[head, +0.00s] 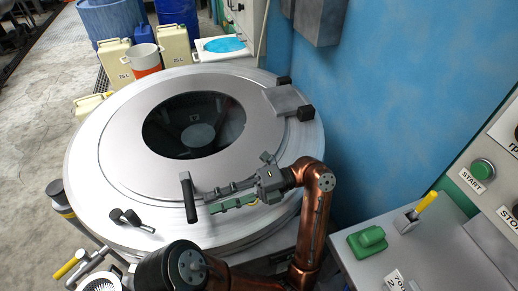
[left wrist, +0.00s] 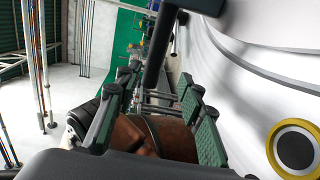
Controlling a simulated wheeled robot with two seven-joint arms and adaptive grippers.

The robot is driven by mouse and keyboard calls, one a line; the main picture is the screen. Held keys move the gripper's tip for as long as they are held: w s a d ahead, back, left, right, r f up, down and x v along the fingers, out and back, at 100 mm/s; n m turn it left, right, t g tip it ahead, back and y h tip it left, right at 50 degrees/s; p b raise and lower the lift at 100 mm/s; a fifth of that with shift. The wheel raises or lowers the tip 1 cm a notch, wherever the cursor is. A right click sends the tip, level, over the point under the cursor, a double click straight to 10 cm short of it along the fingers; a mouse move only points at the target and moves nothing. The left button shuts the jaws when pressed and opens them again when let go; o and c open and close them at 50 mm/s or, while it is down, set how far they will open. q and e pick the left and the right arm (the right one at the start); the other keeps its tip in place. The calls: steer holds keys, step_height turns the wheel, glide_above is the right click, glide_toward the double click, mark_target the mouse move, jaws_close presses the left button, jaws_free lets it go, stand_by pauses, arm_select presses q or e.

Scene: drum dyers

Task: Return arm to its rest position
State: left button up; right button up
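The large round drum machine (head: 95,165) has a pale metal lid ring with a dark round window (head: 195,125). A black bar handle (head: 188,197) stands at the front of the lid. My left gripper (head: 211,201) points left over the front right of the lid, its tips just to the right of the handle. In the left wrist view the gripper's two green-padded fingers (left wrist: 157,88) are spread apart with nothing clasped between them. The black bar (left wrist: 160,45) shows past the fingertips. My copper arm reaches up from the bottom of the head view. My right gripper is not in view.
A control table (head: 420,262) with a green button box (head: 367,241) and yellow-handled lever (head: 427,202) is at right. A blue wall (head: 400,90) rises behind it. Pale canisters (head: 175,45), an orange-and-white bucket (head: 146,60) and blue barrels (head: 108,18) stand behind the drum.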

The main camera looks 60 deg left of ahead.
mark_target(191, 210)
arm_select(q)
steer(key=shift+s+a+f, duration=0.1)
steer(key=shift+s+a, duration=0.1)
steer(key=shift+s, duration=1.6)
steer(key=shift+s+a+f, duration=0.1)
steer(key=shift+s+a, duration=0.1)
steer(key=shift+s, duration=1.55)
